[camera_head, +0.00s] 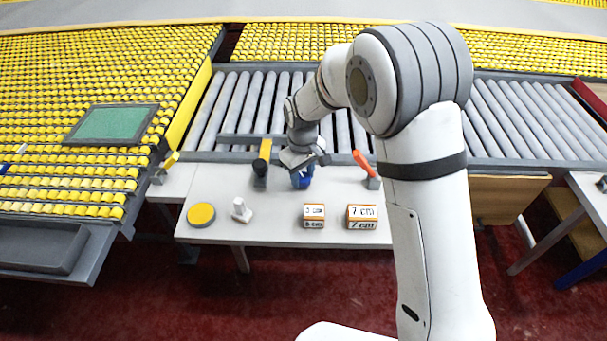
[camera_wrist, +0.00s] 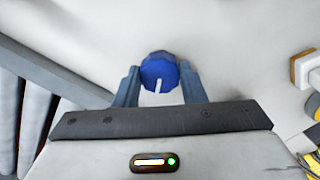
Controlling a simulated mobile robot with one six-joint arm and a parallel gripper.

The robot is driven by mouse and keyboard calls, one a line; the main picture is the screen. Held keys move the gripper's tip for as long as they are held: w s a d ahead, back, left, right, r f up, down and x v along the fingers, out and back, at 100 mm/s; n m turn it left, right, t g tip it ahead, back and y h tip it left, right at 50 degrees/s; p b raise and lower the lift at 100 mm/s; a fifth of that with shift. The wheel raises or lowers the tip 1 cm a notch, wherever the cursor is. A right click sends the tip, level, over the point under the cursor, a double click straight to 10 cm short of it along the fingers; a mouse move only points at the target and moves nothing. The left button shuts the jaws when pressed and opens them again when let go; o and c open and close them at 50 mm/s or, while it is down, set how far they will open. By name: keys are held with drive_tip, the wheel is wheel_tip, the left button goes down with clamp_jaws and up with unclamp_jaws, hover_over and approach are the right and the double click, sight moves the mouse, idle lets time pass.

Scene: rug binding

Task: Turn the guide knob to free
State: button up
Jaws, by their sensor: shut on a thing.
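The guide knob (camera_wrist: 157,68) is blue and faceted, with a white pointer line on its top. In the wrist view the line runs from the knob's middle toward my gripper's body. My gripper (camera_wrist: 160,84) has one finger on each side of the knob and is shut on it. In the head view the blue knob (camera_head: 302,178) sits on the white table, under my gripper (camera_head: 303,167), which partly covers it. No label for the free setting can be read in either view.
On the white table (camera_head: 275,231) stand a yellow disc (camera_head: 201,214), a white post (camera_head: 240,210), and two marked blocks, 5 cm (camera_head: 314,216) and 7 cm (camera_head: 362,217). A yellow-and-black lever (camera_head: 262,163) and a red lever (camera_head: 363,164) flank the knob. Rollers (camera_head: 240,108) lie behind.

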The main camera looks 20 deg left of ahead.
drive_tip(key=m+b, duration=0.1)
drive_tip(key=m, duration=0.4)
drive_tip(key=shift+m, duration=0.3)
drive_tip(key=m, duration=0.6)
drive_tip(key=shift+w+b, duration=0.1)
drive_tip(key=shift+b, duration=0.2)
drive_tip(key=m, duration=0.5)
drive_tip(key=shift+m, duration=0.4)
drive_tip(key=m, duration=0.5)
drive_tip(key=shift+m+b, duration=0.35)
drive_tip(key=shift+m, duration=0.05)
drive_tip(key=shift+r, duration=0.1)
drive_tip(key=o, duration=1)
